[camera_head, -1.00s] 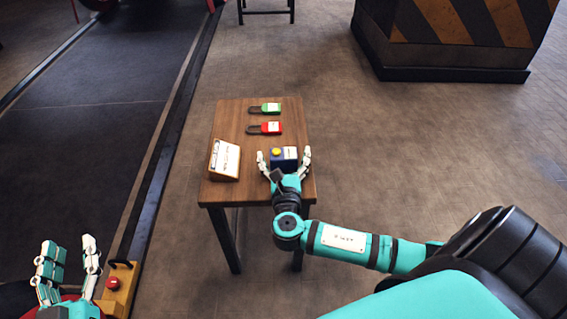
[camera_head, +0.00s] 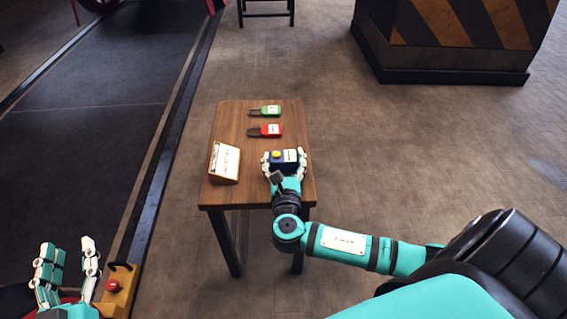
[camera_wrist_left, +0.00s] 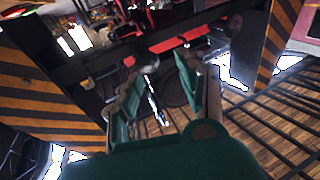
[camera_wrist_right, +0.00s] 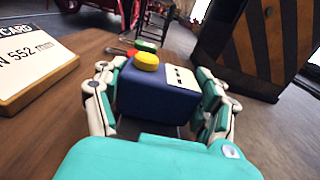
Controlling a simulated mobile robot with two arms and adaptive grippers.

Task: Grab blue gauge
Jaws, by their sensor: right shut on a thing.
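The blue gauge (camera_head: 284,160) is a dark blue box with a yellow knob and a white label on top. It sits on the small wooden table (camera_head: 232,122), near its right front. My right gripper (camera_head: 284,166) is shut on the blue gauge, with its fingers against the left and right sides. The right wrist view shows the gauge (camera_wrist_right: 158,92) close up between the fingers. My left gripper (camera_head: 68,262) is open and empty at the lower left, away from the table.
A tilted card stand (camera_head: 224,162) is at the table's left. A yellow box with a red button (camera_head: 116,288) is beside my left gripper. A striped block (camera_head: 440,45) stands at the back right.

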